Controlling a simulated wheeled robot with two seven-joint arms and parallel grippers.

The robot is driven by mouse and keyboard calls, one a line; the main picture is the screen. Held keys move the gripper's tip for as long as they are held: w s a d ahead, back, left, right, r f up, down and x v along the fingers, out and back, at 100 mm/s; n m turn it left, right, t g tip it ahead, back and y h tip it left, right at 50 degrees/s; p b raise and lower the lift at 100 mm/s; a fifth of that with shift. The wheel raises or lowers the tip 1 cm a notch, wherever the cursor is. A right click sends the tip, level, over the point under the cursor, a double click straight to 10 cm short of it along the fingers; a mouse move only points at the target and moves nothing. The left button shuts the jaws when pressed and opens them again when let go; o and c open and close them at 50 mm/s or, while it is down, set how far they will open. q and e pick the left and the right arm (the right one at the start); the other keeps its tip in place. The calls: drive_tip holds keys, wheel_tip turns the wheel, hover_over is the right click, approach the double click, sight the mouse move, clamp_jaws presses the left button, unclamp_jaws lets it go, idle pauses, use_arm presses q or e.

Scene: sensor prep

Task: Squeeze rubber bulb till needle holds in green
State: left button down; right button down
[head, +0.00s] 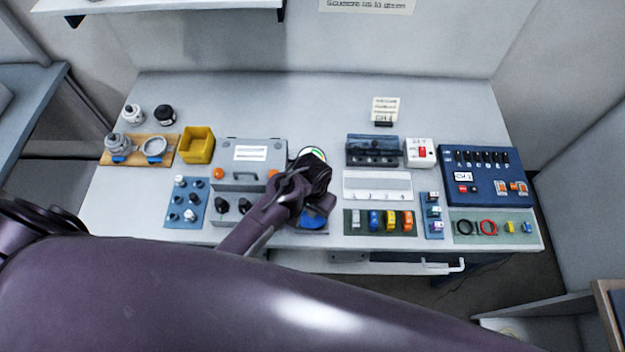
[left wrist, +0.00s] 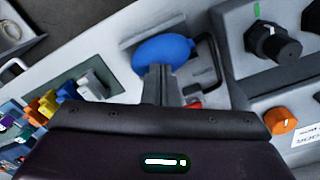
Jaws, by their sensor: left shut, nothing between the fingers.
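The blue rubber bulb (head: 313,223) lies near the front edge of the bench, partly hidden behind my left gripper (head: 312,200) in the head view. The left wrist view shows the bulb (left wrist: 160,50) as a smooth blue oval just beyond the shut fingertips (left wrist: 158,72). Nothing is between the fingers; I cannot tell whether they touch the bulb. A round gauge (head: 314,152) with a white face and some green shows behind the gripper; its needle cannot be read. My right gripper is not in view.
A grey box (head: 248,152) with orange knobs stands left of the gripper. A yellow bin (head: 196,145) stands farther left. Coloured connectors (head: 390,220) and a blue switch panel (head: 487,174) are to the right. The back of the bench is mostly clear.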

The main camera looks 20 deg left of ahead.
use_arm(q)
drive_tip(key=shift+f+b, duration=0.5)
drive_tip(key=shift+f, duration=0.6)
idle(0.3)
idle(0.3)
wheel_tip(320, 180, up, 2)
drive_tip(key=p, duration=0.2)
drive_tip(key=shift+r+p, duration=0.25)
drive_tip(key=shift+p, duration=0.1)
drive_tip(key=shift+r, duration=2.3)
drive_tip(key=shift+a, duration=0.1)
